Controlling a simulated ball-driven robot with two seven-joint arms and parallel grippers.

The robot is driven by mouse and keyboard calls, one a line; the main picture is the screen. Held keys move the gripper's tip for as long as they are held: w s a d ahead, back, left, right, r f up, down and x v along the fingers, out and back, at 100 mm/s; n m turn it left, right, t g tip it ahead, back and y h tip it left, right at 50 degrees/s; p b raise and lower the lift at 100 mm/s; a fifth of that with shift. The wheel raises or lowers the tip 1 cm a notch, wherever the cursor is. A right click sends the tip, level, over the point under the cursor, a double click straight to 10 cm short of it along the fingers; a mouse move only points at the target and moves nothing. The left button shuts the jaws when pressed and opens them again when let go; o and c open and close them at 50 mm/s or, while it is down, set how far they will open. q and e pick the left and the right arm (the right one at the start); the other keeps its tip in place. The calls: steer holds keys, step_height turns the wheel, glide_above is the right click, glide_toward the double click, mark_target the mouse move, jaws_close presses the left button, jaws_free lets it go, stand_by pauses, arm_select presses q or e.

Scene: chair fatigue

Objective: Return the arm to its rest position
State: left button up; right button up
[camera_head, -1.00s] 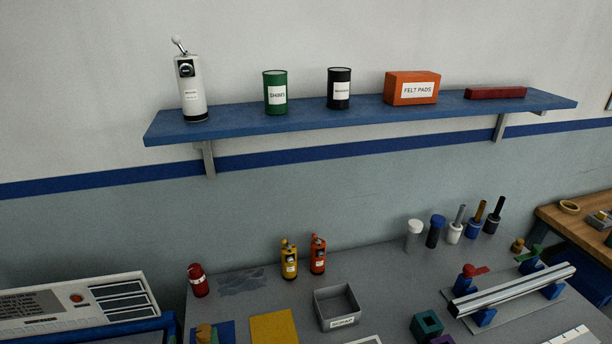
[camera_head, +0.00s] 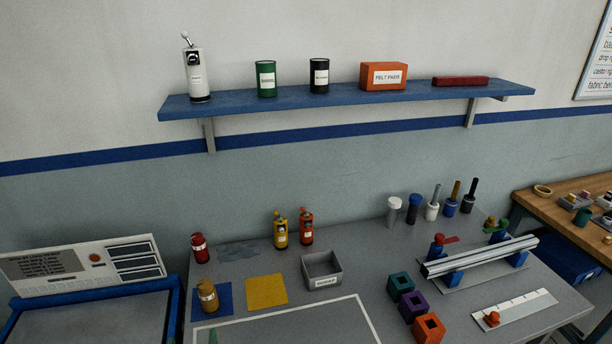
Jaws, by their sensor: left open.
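I cannot make out either of my grippers or arms in the head view. A small green sliver (camera_head: 212,337) shows at the bottom edge, left of centre, too little of it to tell what it is. The grey bench (camera_head: 375,285) stands below the wall shelf. No gripper is seen touching anything on it.
The blue shelf (camera_head: 345,97) holds a white bottle, cans, an orange box and a red bar. On the bench are small bottles, a scrap bin (camera_head: 322,282), coloured blocks (camera_head: 413,307) and a rail fixture (camera_head: 480,257). A panel (camera_head: 85,265) stands left, a wooden table (camera_head: 570,210) right.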

arm_select(q)
steer(key=s+a+r+n+g+y, duration=0.1)
steer(key=s+a+r+n+g, duration=0.15)
steer(key=s+n, duration=0.8)
steer(key=s+a+r+n+g, duration=0.2)
steer(key=s+a+n+g, duration=0.25)
steer(key=n, duration=1.05)
steer(key=s+d+f+g+h+b, duration=0.1)
steer(key=s+d+f+b, duration=0.1)
steer(key=f, duration=0.9)
steer(key=s+d+f+g+h+b, duration=0.1)
steer(key=d+f+b, duration=0.1)
steer(key=f, duration=0.8)
steer(key=s+d+f+g+h+b, duration=0.1)
steer(key=s+f+b, duration=0.1)
steer(key=f, duration=0.9)
steer(key=s+f+n+g+h+b, duration=0.1)
steer(key=s+f+n+g+b, duration=0.1)
steer(key=s+f, duration=1.6)
steer(key=shift+d+f+n+g+h+b, duration=0.2)
steer(key=shift+f+n+g+h+b, duration=0.25)
steer(key=shift+f+b, duration=0.45)
arm_select(e)
step_height(320, 180, down, 10)
steer(key=s, duration=0.1)
arm_select(q)
steer(key=shift+r, duration=0.1)
